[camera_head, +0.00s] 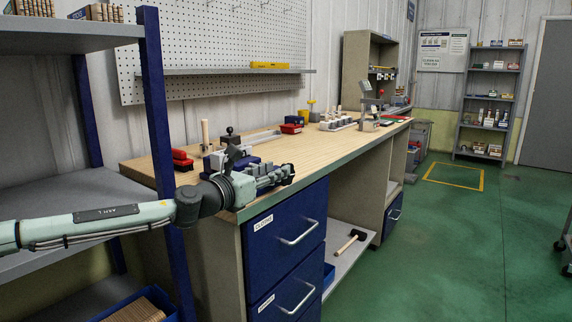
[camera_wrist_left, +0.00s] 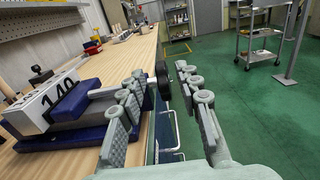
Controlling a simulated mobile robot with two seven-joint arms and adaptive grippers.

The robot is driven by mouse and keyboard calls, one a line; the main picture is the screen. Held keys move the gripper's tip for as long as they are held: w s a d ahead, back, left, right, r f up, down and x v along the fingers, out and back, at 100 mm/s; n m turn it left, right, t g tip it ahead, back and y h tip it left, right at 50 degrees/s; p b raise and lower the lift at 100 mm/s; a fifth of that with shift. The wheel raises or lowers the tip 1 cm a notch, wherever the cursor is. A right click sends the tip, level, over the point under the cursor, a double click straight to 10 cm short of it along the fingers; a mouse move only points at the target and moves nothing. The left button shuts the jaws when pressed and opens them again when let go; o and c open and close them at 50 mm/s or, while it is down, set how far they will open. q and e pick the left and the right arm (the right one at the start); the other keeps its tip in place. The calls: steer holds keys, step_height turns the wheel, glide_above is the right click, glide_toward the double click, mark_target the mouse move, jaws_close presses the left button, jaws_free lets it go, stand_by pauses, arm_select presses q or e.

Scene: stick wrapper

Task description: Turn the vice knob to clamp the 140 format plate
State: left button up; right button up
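The white 140 format plate (camera_wrist_left: 45,98) sits in the blue vice (camera_wrist_left: 60,138) on the bench, at the left of the left wrist view. In the head view, part of the vice (camera_head: 245,161) shows behind my gripper. A round black knob (camera_wrist_left: 162,80) lies between and just beyond my left fingertips in the wrist view; whether they touch it I cannot tell. My left gripper (camera_head: 275,178) is at the bench's front edge beside the vice. Its fingers (camera_wrist_left: 165,85) stand apart. My right gripper is not in view.
The long wooden bench (camera_head: 325,145) holds red blocks (camera_head: 182,160), a red box (camera_head: 291,128) and other tools further back. Blue drawers (camera_head: 285,232) stand below my left gripper. A blue-posted shelf (camera_head: 160,110) stands close at left.

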arm_select(q)
steer(key=x, duration=0.5)
steer(key=shift+w+d, duration=0.2)
steer(key=shift+w, duration=0.05)
jaws_close()
